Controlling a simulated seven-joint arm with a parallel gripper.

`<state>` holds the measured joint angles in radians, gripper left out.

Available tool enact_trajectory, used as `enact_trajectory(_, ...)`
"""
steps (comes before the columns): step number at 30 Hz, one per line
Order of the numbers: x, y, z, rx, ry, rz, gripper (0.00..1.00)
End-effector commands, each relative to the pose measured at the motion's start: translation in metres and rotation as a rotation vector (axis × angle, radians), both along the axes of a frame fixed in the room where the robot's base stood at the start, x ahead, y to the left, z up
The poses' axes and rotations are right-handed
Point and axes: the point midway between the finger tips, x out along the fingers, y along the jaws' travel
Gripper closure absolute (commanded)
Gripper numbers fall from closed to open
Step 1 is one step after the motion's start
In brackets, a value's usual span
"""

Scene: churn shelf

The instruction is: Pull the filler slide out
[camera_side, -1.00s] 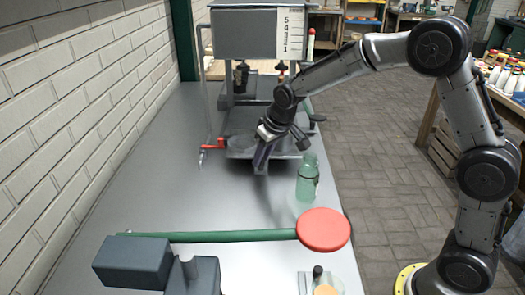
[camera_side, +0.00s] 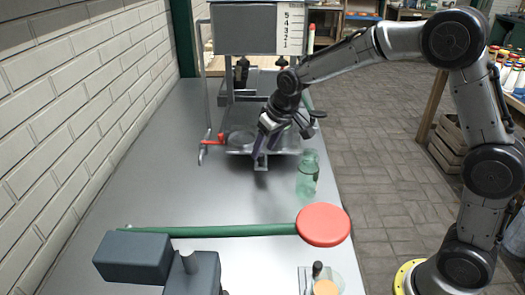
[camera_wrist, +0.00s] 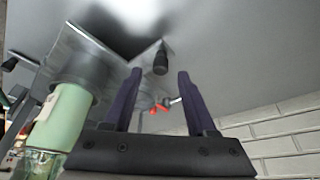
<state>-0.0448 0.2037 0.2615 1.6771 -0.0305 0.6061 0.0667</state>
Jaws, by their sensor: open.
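The filler machine (camera_side: 243,15) stands at the far end of the bench, with a flat metal slide (camera_side: 240,137) low at its front. A short pale tab shows at the slide's front edge. In the wrist view a dark round knob (camera_wrist: 160,62) on a metal strip appears between my fingertips; I cannot tell whether it lies between them or beyond them. My gripper (camera_side: 284,143) is open over the front of the slide, its two dark purple fingers apart (camera_wrist: 160,76). It hides part of the slide.
A green translucent bottle (camera_side: 307,177) stands close in front, to the right of the slide. A red lever (camera_side: 213,139) is at the machine's left. A green bar with a red disc (camera_side: 323,226) crosses the near bench.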

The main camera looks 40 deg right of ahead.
Motion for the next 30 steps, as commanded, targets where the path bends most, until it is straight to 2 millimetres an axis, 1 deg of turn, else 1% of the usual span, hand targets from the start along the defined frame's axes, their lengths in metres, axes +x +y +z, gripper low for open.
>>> enact_trajectory(1, -0.004, 0.000, 0.012, 0.001, -0.006, 0.000, 0.43)
enact_trajectory(9, -0.026, 0.000, 0.066, 0.001, -0.006, 0.000, 0.43)
enact_trajectory(12, -0.033, 0.000, 0.082, 0.001, -0.006, 0.000, 0.43)
enact_trajectory(15, -0.038, 0.000, 0.094, 0.001, -0.004, 0.000, 0.43)
enact_trajectory(18, -0.042, 0.000, 0.102, 0.001, -0.004, 0.000, 0.43)
enact_trajectory(21, -0.044, 0.000, 0.106, 0.001, -0.002, 0.000, 0.43)
enact_trajectory(30, -0.044, 0.000, 0.106, 0.000, -0.002, 0.000, 0.43)
